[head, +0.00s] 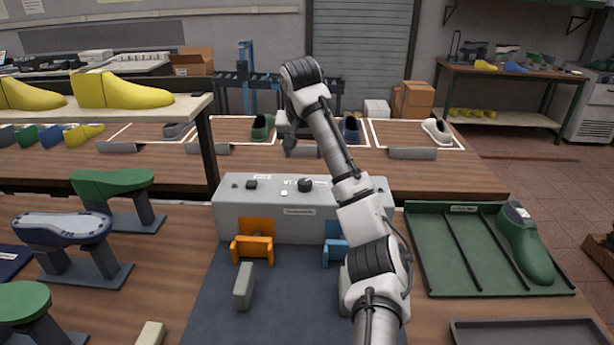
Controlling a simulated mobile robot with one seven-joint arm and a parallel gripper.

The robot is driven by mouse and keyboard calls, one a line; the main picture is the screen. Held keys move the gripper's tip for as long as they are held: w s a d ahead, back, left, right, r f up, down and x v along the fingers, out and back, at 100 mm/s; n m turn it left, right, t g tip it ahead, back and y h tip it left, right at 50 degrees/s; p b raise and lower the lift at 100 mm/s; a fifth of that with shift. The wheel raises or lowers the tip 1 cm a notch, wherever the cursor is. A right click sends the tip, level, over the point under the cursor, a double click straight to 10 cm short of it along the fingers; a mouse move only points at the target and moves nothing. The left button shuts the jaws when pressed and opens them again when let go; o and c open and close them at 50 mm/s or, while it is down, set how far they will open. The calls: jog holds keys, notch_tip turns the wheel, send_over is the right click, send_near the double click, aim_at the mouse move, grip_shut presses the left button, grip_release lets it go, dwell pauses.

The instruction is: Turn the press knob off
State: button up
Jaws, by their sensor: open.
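The press is a long light-grey box (232,212) at the back of the dark blue mat. Its top carries a round black knob (305,185) near the middle, a smaller black control (251,184) to the left and a white button (284,193) between them. Small labels sit by the controls, too small to read. I cannot tell which way the knob points. My arm reaches up and over the right part of the box. My gripper (290,145) is small and partly hidden behind my arm, open, above and beyond the knob in the picture, apart from it.
Orange (252,248) and blue (335,250) clamps stand before the press. A green tray (455,270) with a green last (525,245) lies right. Lasts on stands (112,190) fill the left, below a shelf (150,108). A bench with shoes stands behind.

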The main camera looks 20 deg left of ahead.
aim_at(305, 182)
jog(key=x, duration=1.2)
jog(key=shift+f, duration=0.3)
jog(key=c, duration=1)
